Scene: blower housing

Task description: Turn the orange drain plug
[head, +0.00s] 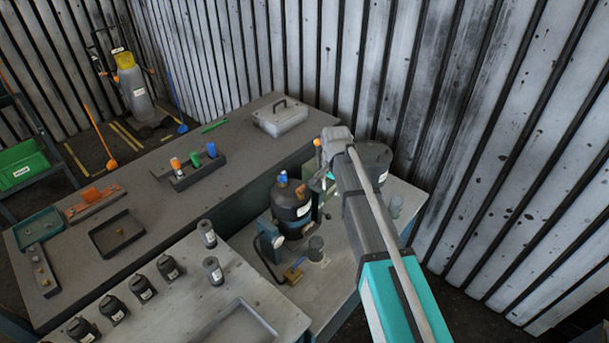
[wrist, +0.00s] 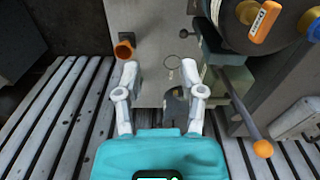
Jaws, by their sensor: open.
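In the head view my arm covers part of the work area, and I cannot make out the fitting there.
In the wrist view a lever with an orange ball end (wrist: 263,148) reaches down on the right. An orange tag (wrist: 265,20) hangs at upper right. In the head view a dark vessel (head: 290,208) stands left of my arm.

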